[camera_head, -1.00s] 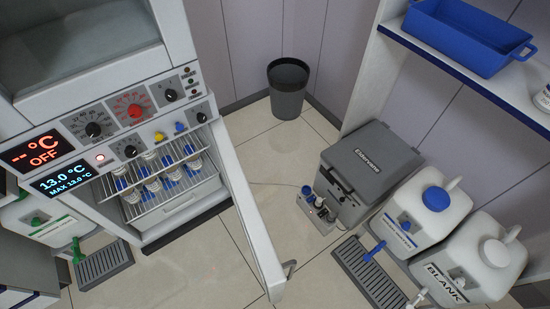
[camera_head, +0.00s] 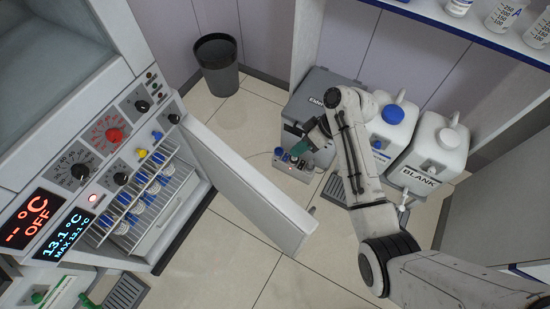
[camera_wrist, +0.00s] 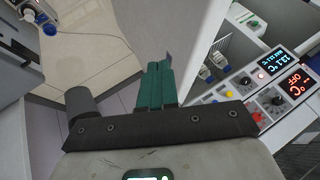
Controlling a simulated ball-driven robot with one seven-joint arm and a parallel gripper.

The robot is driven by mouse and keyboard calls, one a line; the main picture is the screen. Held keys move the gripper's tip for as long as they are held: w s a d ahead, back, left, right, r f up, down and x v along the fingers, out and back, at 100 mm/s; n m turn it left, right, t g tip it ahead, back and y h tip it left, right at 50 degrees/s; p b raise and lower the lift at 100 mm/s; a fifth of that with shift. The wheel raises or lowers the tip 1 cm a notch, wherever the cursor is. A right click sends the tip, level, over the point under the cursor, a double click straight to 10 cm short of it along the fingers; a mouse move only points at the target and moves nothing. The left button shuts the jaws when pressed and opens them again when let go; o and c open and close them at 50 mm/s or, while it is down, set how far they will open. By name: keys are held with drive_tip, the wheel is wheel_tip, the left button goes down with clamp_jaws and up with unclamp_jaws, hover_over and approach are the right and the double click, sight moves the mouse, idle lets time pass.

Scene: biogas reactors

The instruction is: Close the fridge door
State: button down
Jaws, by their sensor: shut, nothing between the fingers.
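The fridge door (camera_head: 245,185) stands open in the head view. It is a pale panel swung out from the right side of the fridge, with its free end toward the lower right. The fridge interior (camera_head: 150,195) shows wire shelves with several blue-capped bottles. My gripper (camera_head: 297,150) is to the right of the door, in front of a grey box. In the wrist view, the green fingers of my gripper (camera_wrist: 155,85) are together and empty. The door (camera_wrist: 185,35) rises just beyond the fingers; I cannot tell whether they touch it.
White canisters (camera_head: 392,125) and a grey box (camera_head: 322,95) stand on the right, below a shelf (camera_head: 440,25). A dark bin (camera_head: 217,65) stands at the back. Tiled floor (camera_head: 240,265) is clear around the door.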

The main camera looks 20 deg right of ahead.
drive_tip(key=a+f+p, duration=0.1)
drive_tip(key=a+f, duration=0.6)
drive_tip(key=a, duration=0.2)
drive_tip(key=shift+s+f, duration=0.15)
drive_tip(key=shift+s, duration=0.05)
